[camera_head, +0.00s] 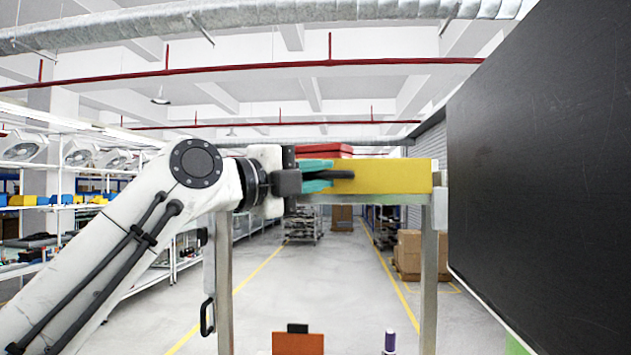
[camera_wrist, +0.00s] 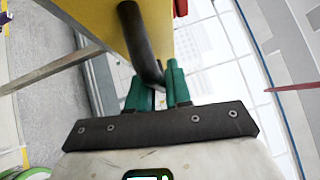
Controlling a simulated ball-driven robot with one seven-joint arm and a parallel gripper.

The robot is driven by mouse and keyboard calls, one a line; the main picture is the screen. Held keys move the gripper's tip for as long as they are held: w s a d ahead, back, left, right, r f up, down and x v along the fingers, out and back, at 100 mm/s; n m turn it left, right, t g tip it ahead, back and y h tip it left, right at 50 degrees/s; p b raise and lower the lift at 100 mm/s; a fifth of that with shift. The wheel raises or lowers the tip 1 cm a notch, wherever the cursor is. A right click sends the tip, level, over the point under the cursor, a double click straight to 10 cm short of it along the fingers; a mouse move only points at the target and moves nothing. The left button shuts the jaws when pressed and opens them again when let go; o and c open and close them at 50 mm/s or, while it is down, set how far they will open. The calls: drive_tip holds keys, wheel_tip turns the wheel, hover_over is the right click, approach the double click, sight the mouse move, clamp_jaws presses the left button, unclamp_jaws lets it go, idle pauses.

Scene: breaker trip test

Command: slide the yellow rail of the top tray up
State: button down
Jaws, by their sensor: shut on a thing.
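The yellow rail (camera_head: 395,177) is a thick bar across the top of a grey metal frame in the head view. It also shows at the upper left of the wrist view (camera_wrist: 92,22). A black bent handle (camera_wrist: 135,38) sticks out from it. My gripper (camera_head: 330,175) is at the rail's left part, its teal fingers pointing right. In the wrist view my gripper (camera_wrist: 160,85) has its two fingers around the end of the handle, shut on it. The contact is partly hidden by the fingers. A red part (camera_head: 322,149) shows above the rail.
A large black panel (camera_head: 545,165) stands close on the right. The frame's posts (camera_head: 429,280) stand below the rail. An orange block (camera_head: 298,343) and a purple-topped bottle (camera_head: 390,341) are low in front. Cardboard boxes (camera_head: 410,252) stand farther back.

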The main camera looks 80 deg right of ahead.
drive_tip(key=shift+w+r, duration=0.15)
drive_tip(key=shift+r, duration=0.15)
drive_tip(key=c, duration=1.3)
unclamp_jaws()
drive_tip(key=shift+c, duration=0.2)
drive_tip(key=shift+o, duration=0.9)
drive_tip(key=b+v, duration=0.3)
drive_tip(key=v, duration=0.7)
drive_tip(key=shift+w+a, duration=0.2)
drive_tip(key=shift+a, duration=0.15)
drive_tip(key=shift+f, duration=0.15)
